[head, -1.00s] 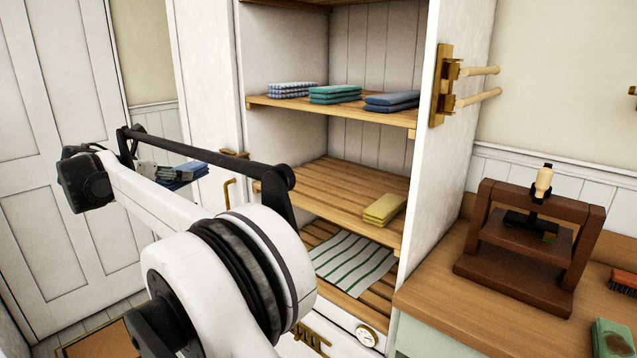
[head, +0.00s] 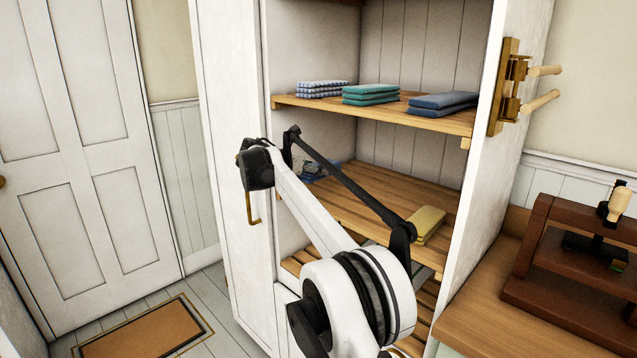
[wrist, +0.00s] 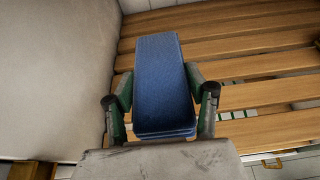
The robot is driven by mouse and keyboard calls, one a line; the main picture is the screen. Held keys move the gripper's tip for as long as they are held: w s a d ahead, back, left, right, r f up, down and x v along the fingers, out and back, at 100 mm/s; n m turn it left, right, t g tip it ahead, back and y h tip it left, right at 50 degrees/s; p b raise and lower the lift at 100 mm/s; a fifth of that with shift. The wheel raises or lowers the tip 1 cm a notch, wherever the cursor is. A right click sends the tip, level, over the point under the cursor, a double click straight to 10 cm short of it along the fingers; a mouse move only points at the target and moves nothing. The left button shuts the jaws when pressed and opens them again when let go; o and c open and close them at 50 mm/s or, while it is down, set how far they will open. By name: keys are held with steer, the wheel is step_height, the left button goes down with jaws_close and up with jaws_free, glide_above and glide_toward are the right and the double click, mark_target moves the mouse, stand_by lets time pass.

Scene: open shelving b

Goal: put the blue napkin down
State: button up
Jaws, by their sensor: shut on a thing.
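My gripper (wrist: 160,92) is shut on the blue napkin (wrist: 163,70), a folded stack with a finger on each long side. In the wrist view the napkin is over the left part of a slatted wooden shelf (wrist: 250,95), close to the pale side wall. I cannot tell whether it touches the slats. In the head view the blue napkin (head: 320,169) shows at the left of the middle shelf (head: 372,190), mostly hidden behind my gripper (head: 300,165) and arm.
A yellow folded napkin (head: 427,224) lies at the right of the middle shelf. The upper shelf (head: 390,115) holds checked (head: 321,89), teal (head: 370,94) and dark blue (head: 442,103) stacks. The shelf between the yellow napkin and my gripper looks clear. A wooden press (head: 575,265) stands at right.

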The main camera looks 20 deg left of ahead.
mark_target(317, 190)
steer(key=shift+w+d+f, duration=0.15)
steer(key=shift+w+f, duration=0.45)
steer(key=shift+w, duration=0.25)
steer(key=shift+f+b, duration=0.4)
steer(key=shift+f, duration=1.45)
steer(key=shift+f, duration=0.15)
steer(key=o, duration=1.2)
steer(key=shift+s+r, duration=0.1)
steer(key=shift+r, duration=0.1)
steer(key=v, duration=1.2)
steer(key=shift+p, duration=0.35)
